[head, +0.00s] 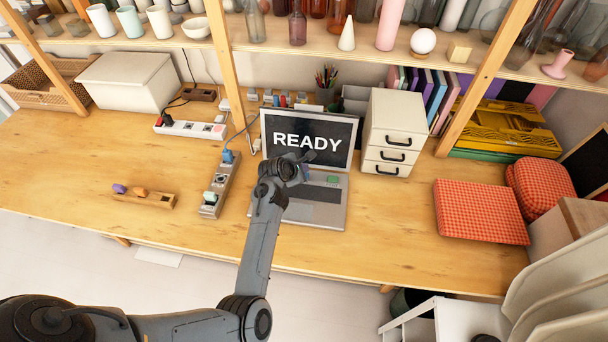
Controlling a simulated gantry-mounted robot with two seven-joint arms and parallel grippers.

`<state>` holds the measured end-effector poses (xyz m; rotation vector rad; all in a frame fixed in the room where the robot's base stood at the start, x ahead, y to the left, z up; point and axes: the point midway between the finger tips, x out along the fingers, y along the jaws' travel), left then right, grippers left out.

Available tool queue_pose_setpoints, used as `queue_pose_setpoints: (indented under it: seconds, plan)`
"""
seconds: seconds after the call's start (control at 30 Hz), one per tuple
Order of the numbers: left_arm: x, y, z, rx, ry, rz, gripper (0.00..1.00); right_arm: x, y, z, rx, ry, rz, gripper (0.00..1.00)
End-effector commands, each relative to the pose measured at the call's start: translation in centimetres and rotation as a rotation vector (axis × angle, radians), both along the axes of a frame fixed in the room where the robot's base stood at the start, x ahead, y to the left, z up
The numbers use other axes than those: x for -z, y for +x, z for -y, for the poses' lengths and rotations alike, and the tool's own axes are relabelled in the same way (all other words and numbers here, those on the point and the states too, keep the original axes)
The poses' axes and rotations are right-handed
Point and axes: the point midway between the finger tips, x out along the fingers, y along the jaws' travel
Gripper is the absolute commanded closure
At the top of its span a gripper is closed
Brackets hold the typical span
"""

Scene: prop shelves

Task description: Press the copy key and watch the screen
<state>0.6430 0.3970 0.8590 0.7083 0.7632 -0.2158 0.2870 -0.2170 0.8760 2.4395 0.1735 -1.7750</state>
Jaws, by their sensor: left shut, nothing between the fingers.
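An open laptop (330,214) stands on the wooden table, and its dark screen (340,135) reads "READY" in white letters. A green key (333,179) shows at the upper right of its keyboard; I cannot read a label on it. My left gripper (306,160) is over the laptop, in front of the lower screen and left of the green key. It is shut and empty. My arm hides the left part of the keyboard. I cannot tell whether the gripper touches the laptop. My right gripper is not in view.
A power strip (224,172) with plugs lies left of the laptop. A white drawer unit (394,128) stands to its right, near a red checked cushion (480,211). A wooden block with knobs (145,200) lies at left. Shelves with bottles and vases hang above. The table's front left is mostly clear.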

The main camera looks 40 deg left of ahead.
Motion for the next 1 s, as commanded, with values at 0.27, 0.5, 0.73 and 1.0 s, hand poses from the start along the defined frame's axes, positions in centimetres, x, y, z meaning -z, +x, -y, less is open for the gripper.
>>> queue_pose_setpoints:
  seconds: [0.27, 0.5, 0.73, 1.0]
  plan:
    - [0.05, 0.00, 0.01, 0.000, 0.000, 0.000, 1.00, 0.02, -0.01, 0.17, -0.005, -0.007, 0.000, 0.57]
    - [0.63, 0.02, 0.07, 0.000, -0.002, 0.000, 1.00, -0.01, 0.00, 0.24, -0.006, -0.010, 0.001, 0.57]
    - [0.85, 0.01, 0.01, 0.000, 0.000, 0.000, 1.00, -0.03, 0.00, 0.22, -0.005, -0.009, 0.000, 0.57]
    - [0.88, 0.01, 0.02, 0.000, 0.000, 0.000, 1.00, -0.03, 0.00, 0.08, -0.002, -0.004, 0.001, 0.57]
